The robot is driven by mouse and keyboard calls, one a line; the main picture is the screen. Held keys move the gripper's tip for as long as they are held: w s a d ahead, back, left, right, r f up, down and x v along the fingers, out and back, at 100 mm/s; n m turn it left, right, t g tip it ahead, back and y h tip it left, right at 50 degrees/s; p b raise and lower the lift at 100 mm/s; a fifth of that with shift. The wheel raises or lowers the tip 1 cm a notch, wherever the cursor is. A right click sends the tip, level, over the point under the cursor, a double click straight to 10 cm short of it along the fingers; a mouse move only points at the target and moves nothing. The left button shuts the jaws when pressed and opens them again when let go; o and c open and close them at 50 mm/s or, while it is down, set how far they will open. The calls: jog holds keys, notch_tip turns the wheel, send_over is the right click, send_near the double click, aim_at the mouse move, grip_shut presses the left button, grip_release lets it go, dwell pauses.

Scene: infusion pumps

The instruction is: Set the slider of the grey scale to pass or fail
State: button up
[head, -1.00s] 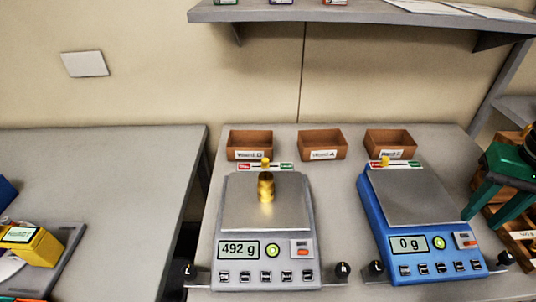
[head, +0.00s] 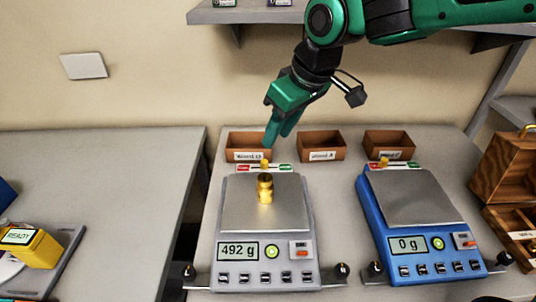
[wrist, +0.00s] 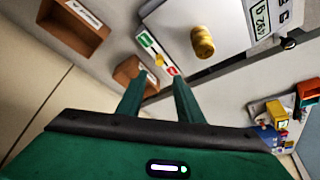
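The grey scale (head: 230,215) stands on the middle table and reads 492 g, with a brass weight (head: 265,188) on its pan. Its slider (head: 265,163) is a small yellow knob on the strip at the back edge, about midway between the red field at left and the green field at right. In the wrist view the slider (wrist: 158,60) shows between green and red too. My gripper (head: 270,144) points down just above and behind the slider. Its fingers are apart and empty, with the slider beyond the gap between the tips. No contact shows.
Brown bins (head: 322,146) stand behind the scales. A blue scale (head: 372,225) reading 0 g, with its own slider (head: 384,162), stands at the right. A wooden box (head: 502,170) is at the far right. A shelf (head: 400,12) hangs above.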

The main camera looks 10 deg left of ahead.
aim_at(265, 160)
jog(key=x, duration=1)
jog(key=shift+d, duration=0.2)
